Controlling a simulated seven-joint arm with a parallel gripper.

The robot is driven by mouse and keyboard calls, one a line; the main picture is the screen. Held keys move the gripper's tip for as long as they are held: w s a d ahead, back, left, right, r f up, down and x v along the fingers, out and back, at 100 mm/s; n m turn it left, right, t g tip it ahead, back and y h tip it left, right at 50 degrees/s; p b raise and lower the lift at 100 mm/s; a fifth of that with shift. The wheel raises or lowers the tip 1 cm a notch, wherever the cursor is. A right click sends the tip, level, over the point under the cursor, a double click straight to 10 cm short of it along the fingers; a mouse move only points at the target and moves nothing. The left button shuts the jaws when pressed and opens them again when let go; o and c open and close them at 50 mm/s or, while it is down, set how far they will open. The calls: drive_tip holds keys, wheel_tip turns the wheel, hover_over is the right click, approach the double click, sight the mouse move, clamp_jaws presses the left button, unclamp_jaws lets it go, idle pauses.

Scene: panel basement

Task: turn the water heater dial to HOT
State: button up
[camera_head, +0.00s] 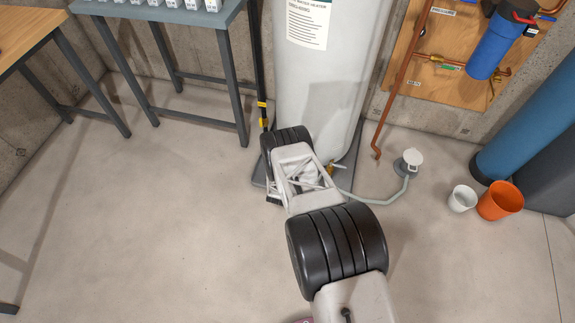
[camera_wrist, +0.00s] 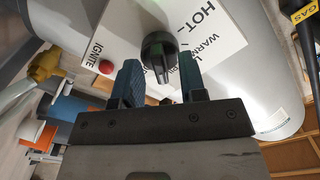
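The white water heater (camera_head: 318,85) stands at the back centre in the head view, and my arm covers its lower front. In the wrist view its white control panel (camera_wrist: 220,30) carries the printed words IGNITE, HOT and WARM. The black dial (camera_wrist: 159,55) sits on this panel between the two blue fingers of my gripper (camera_wrist: 158,82). The fingers are apart, one on each side of the dial, with a visible gap to it. A red button (camera_wrist: 106,67) is beside the left finger, near IGNITE. The dial's exact setting is unclear. The head view hides my fingertips.
A white floor drain fitting (camera_head: 411,158) with a grey hose is right of the heater. A white bucket (camera_head: 462,199) and an orange bucket (camera_head: 500,201) stand farther right. A grey-blue table (camera_head: 175,14) is at the back left. The floor at left is clear.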

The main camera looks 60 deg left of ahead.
drive_tip(key=shift+w, duration=0.1)
clamp_jaws()
drive_tip(key=shift+n, duration=0.4)
drive_tip(key=n, duration=2.3)
idle(0.3)
idle(0.5)
